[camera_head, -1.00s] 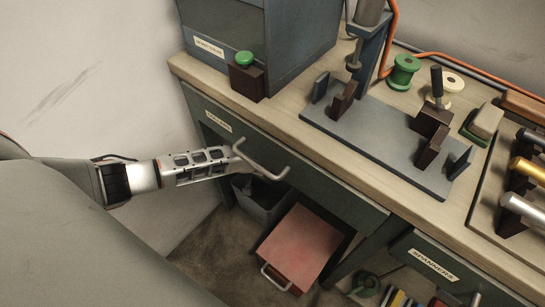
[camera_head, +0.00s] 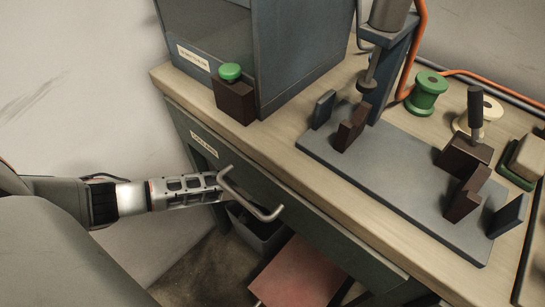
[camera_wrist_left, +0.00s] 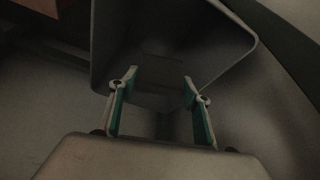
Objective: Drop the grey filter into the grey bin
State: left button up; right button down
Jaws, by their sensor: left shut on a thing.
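The grey bin (camera_head: 259,230) stands on the floor under the bench, partly hidden by the bench front and a drawer handle. In the left wrist view its open mouth and wall (camera_wrist_left: 112,42) lie beyond the fingertips. My left gripper (camera_wrist_left: 158,88) has green-lined fingers that stand apart around a dark grey piece, which looks like the grey filter (camera_wrist_left: 160,74). It stands out poorly against the dark bin. In the head view my left arm reaches to the bench front by the handle, and the fingertips are hidden. My right gripper is in neither view.
A silver drawer handle (camera_head: 252,205) sticks out close to my left arm. A red box (camera_head: 302,274) stands beside the bin. On the bench (camera_head: 270,141) are a blue-grey cabinet (camera_head: 302,45), a green-button box (camera_head: 235,98) and a grey fixture plate (camera_head: 390,185).

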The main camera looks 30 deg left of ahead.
pick_arm(q)
jog(key=shift+w, duration=0.1)
jog(key=o, duration=1)
jog(key=shift+c, duration=0.2)
jog(key=shift+r, duration=0.25)
jog(key=s+d+r, duration=0.1)
jog(key=s+r, duration=0.1)
jog(key=s, duration=1.1)
jog(key=shift+d+r, duration=0.15)
jog(key=shift+d, duration=0.15)
